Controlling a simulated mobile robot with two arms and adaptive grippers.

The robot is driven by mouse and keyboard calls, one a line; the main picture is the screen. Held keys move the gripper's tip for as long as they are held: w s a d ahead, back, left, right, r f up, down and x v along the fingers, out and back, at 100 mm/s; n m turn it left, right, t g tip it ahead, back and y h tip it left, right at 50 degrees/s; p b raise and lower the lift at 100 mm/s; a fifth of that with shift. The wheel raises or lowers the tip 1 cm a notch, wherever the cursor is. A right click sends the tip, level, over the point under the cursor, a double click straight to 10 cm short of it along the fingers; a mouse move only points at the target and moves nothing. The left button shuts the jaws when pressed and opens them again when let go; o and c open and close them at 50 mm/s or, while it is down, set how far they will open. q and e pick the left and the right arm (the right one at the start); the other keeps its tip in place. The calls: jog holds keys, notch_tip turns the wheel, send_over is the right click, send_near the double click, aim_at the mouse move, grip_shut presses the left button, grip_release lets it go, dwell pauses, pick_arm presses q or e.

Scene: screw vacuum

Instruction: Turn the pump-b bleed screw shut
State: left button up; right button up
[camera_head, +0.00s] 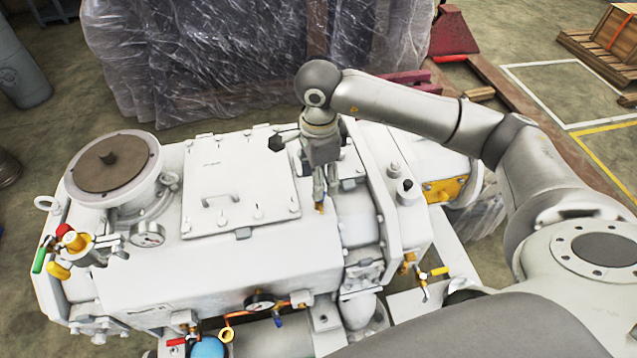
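The white pump unit (262,262) fills the middle of the camera_head view. My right arm comes in from the right, and its gripper (324,196) points down over the top of the unit, right of the square cover plate. A small brass-orange piece (320,208) shows right at the fingertips; it may be the bleed screw, but no label is readable. The fingers look close together and partly cover this spot, so I cannot tell whether they grip it.
A round flanged port (113,165), a gauge (148,235) and coloured valve handles (62,250) stand on the left. A lower gauge (262,301) sits at the front. A yellow-handled valve (430,272) is on the right. A plastic-wrapped load (200,60) stands behind.

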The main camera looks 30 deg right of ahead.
notch_tip(320, 180, down, 3)
jog(key=shift+w+d+r, duration=0.1)
jog(key=shift+r, duration=0.05)
jog(key=shift+f+p, duration=0.35)
jog(key=shift+f, duration=0.3)
jog(key=c, duration=0.8)
pick_arm(q)
jog(key=shift+w+d+r, duration=0.25)
jog(key=shift+w, duration=0.3)
jog(key=shift+w+d+r, duration=0.2)
jog(key=shift+w+r, duration=0.05)
jog(key=shift+w, duration=0.25)
pick_arm(e)
jog(key=shift+c, duration=1.2)
